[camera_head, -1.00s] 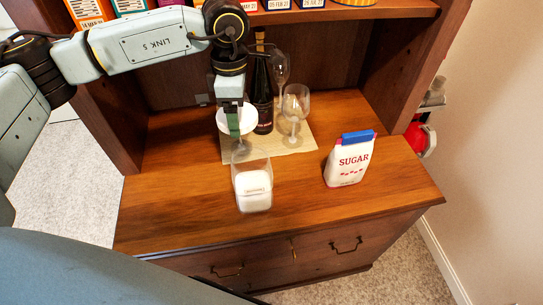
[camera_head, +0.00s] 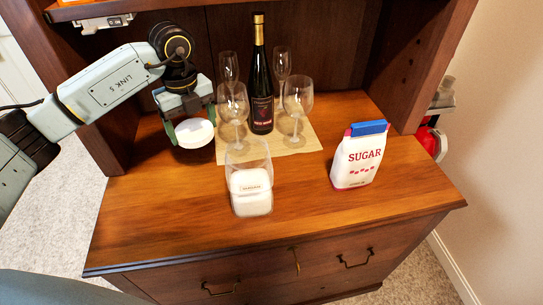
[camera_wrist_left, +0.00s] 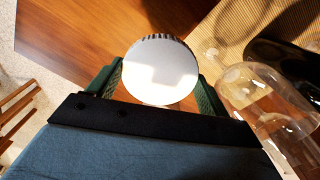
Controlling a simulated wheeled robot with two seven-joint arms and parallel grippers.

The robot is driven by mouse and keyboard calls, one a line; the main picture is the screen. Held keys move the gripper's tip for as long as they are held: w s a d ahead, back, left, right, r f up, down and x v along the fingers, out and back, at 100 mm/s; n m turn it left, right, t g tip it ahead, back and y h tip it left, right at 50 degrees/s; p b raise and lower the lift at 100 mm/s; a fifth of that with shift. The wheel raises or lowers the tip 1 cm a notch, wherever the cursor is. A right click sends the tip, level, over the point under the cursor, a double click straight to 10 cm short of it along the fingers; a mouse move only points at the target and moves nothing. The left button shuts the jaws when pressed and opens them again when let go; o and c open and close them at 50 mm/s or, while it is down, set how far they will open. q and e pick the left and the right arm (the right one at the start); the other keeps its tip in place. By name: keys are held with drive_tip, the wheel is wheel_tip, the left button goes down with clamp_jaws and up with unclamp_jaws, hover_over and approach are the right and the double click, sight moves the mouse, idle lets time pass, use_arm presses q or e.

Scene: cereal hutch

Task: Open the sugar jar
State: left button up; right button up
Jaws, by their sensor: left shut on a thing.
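The sugar jar (camera_head: 249,190) is a clear glass container with white sugar in its lower part and a small label. It stands upright on the wooden counter with its top uncovered. My left gripper (camera_head: 194,130) is shut on a round white lid (camera_head: 195,133). It holds the lid to the left of the jar and apart from it. In the left wrist view the lid (camera_wrist_left: 160,71) sits between the two green fingers. My right gripper is in neither view.
A sugar bag (camera_head: 358,157) with a blue top stands right of the jar. Behind, a dark wine bottle (camera_head: 261,85) and several wine glasses (camera_head: 297,100) stand on a woven mat (camera_head: 306,143). The counter front (camera_head: 180,230) is clear.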

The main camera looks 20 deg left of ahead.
use_arm(q)
drive_tip(key=n, duration=0.1)
drive_tip(key=a+f+n, duration=0.1)
drive_tip(key=a+n+b, duration=0.1)
drive_tip(key=n, duration=0.1)
drive_tip(key=shift+s+f, duration=0.25)
drive_tip(key=shift+f, duration=0.15)
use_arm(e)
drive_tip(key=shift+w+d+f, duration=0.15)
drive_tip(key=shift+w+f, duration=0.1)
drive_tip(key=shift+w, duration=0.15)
use_arm(q)
drive_tip(key=b, duration=0.1)
hover_over(197, 168)
wheel_tip(197, 168, down, 5)
drive_tip(key=shift+f, duration=0.1)
wheel_tip(197, 168, down, 4)
drive_tip(key=shift+r+b, duration=0.15)
drive_tip(key=shift+b, duration=0.6)
drive_tip(key=shift+f, duration=0.45)
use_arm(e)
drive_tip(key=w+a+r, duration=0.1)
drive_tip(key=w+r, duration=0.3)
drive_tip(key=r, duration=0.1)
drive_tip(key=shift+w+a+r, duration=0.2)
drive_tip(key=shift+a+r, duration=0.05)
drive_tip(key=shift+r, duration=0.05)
